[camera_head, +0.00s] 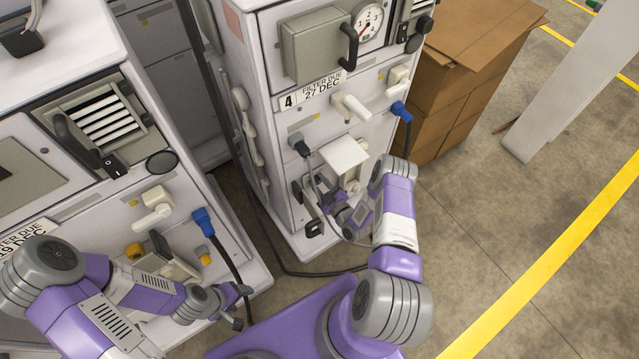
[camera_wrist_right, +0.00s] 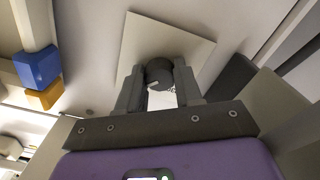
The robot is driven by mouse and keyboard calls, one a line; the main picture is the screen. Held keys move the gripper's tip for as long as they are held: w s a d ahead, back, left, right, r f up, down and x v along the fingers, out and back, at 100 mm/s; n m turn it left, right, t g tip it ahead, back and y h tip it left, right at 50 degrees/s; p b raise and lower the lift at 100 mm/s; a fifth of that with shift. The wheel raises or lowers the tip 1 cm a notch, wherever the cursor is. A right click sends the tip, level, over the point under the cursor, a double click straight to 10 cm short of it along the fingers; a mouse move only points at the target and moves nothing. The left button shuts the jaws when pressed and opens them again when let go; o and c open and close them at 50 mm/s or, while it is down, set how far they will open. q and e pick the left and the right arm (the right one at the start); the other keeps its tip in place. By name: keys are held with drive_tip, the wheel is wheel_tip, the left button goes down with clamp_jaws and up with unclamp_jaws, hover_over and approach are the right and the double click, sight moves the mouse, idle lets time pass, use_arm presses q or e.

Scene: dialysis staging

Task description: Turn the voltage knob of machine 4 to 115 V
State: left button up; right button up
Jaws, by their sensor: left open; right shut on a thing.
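Machine 4 (camera_head: 262,115) is the white cabinet in the middle of the head view, with a "4 FILTER DUE 27 DEC" label (camera_head: 313,93). My right gripper (camera_head: 336,207) is low at its front panel, partly covered by my own arm. In the right wrist view its fingers are shut on a dark round knob (camera_wrist_right: 159,71), one finger on each side. Pale marks beside the knob are too small to read, so I cannot tell its setting. The knob is hidden in the head view. My left gripper (camera_head: 241,304) is open and empty, low in front of the left machine.
A white square plate (camera_head: 345,152) juts out by my right gripper. A blue plug (camera_head: 401,111) with a dark cable is at its right. Another machine (camera_head: 60,190) stands at the left. Cardboard boxes (camera_head: 460,95) stand behind on the right. The floor at the right is open.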

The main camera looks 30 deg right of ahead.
drive_tip(key=o, duration=1)
drive_tip(key=shift+o, duration=0.2)
drive_tip(key=s+p, duration=0.2)
drive_tip(key=s, duration=0.5)
drive_tip(key=shift+s+d, duration=0.3)
drive_tip(key=shift+s, duration=0.05)
